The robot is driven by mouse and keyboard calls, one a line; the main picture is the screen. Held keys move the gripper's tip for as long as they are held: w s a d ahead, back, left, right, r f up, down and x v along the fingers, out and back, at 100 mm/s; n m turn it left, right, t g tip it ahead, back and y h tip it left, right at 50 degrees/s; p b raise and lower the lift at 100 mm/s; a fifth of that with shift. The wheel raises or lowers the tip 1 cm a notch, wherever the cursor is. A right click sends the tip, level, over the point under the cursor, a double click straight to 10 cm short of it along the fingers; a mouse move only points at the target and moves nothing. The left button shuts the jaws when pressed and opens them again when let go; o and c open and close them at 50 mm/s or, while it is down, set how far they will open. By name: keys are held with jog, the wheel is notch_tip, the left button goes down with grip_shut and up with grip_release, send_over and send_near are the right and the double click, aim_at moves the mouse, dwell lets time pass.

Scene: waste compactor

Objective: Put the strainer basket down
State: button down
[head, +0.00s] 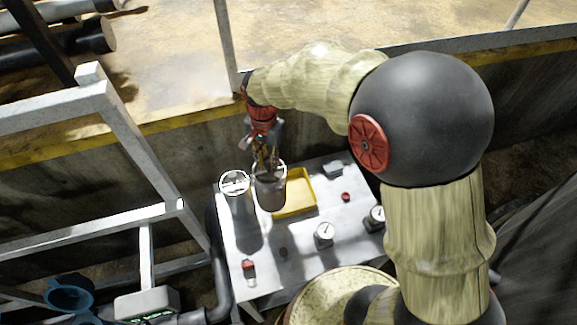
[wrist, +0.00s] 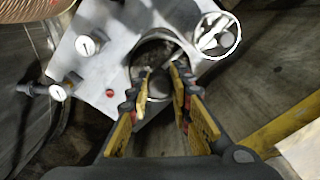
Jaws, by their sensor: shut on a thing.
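The strainer basket (head: 270,195) is a grey cylinder with a bright rim. It hangs under my gripper (head: 266,165) in the head view, overlapping the left edge of the yellow tray (head: 307,203). The basket looks upright; its height above the metal table is hard to tell. In the wrist view my gripper (wrist: 160,72) is shut at the basket (wrist: 137,52), with its fingertips over the round opening. The exact grip point and the basket's bottom are hidden. The tray does not show clearly in the wrist view.
The metal table (head: 290,262) also carries gauges (head: 324,235), a red button (head: 346,197) and a red-topped fitting (head: 249,268). A concrete wall with a yellow edge (head: 195,118) runs behind.

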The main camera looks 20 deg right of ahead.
jog(key=w+d+f+p, duration=0.1)
jog(key=w+d+f, duration=0.6)
jog(key=f, duration=0.4)
jog(key=shift+d+f, duration=0.35)
jog(key=shift+d, duration=0.5)
jog(key=shift+f, duration=0.15)
jog(key=c, duration=1.6)
grip_release()
